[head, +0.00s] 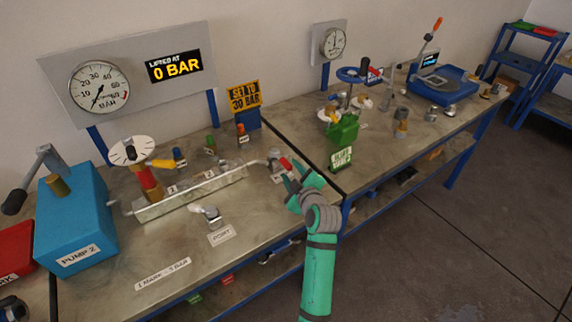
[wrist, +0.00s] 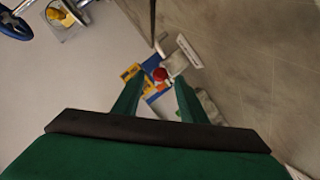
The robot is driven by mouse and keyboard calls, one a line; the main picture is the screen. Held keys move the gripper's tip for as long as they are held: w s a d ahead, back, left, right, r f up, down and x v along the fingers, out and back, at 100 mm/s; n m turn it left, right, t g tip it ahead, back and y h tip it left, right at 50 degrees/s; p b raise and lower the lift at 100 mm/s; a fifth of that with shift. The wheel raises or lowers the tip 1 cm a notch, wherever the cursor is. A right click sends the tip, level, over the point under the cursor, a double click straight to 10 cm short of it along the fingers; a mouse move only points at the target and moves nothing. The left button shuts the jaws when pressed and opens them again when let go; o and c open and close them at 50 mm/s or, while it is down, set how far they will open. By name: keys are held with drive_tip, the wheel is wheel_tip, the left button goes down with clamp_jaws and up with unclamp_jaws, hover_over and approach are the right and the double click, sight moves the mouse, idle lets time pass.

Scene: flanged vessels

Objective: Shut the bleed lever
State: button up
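A small lever with a red grip (head: 286,163) sits on a grey metal fitting (head: 273,157) at the right end of the clear manifold on the left bench. I take it to be the bleed lever. My green gripper (head: 292,174) is at this lever, with its fingers spread. In the wrist view a round red end (wrist: 160,74), likely the same grip seen end-on, shows between and beyond the open fingertips of my gripper (wrist: 157,86). I cannot tell whether a finger touches it. The lever's lower part is partly hidden by the fingers.
A yellow sign (head: 244,95) and blue block (head: 247,119) stand behind.

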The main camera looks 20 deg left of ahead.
sight(286, 165)
drive_tip(key=x, duration=0.5)
drive_tip(key=shift+w+a, duration=0.2)
drive_tip(key=shift+a, duration=0.15)
clamp_jaws()
